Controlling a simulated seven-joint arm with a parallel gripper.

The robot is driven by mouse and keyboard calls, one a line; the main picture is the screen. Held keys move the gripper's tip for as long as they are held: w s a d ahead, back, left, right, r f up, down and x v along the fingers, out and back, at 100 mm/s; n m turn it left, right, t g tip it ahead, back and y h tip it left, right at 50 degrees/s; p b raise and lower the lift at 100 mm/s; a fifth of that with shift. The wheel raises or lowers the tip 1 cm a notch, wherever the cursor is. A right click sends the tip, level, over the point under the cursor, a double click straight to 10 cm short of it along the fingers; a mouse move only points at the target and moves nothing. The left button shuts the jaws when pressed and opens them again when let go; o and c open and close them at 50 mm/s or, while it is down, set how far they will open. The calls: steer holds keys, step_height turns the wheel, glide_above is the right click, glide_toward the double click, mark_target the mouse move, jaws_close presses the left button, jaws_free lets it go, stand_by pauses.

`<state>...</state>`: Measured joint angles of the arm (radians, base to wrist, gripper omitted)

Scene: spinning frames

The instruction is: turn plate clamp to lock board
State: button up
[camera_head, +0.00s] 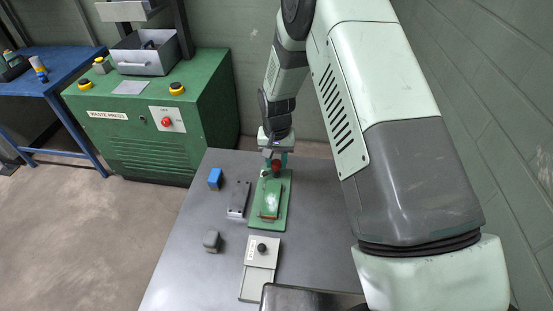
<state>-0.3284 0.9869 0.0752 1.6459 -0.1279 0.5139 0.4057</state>
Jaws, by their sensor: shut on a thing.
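A green base plate (282,215) lies on the grey table. A smaller board with a pale, worn top (270,198) lies flat on it. The plate clamp shows as a small dark red part (276,168) at the far end of the plate, just beyond the board. My gripper (274,160) reaches down from above at that far end and is shut on the clamp. The fingertips are small and partly hidden, so the clamp's exact angle cannot be told.
Left of the plate are a grey box (238,199), a blue block (215,178) and a grey block (212,241). A pale box with a black knob (262,248) stands nearer. A green waste press (150,145) stands behind the table (190,270). My arm covers the right side.

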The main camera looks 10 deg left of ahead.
mark_target(276, 162)
steer(key=n, duration=0.5)
steer(key=shift+n, duration=0.3)
steer(key=shift+a+n, duration=0.1)
steer(key=shift+n, duration=2.2)
steer(key=o, duration=1)
steer(key=shift+o, duration=0.2)
step_height(276, 162, up, 11)
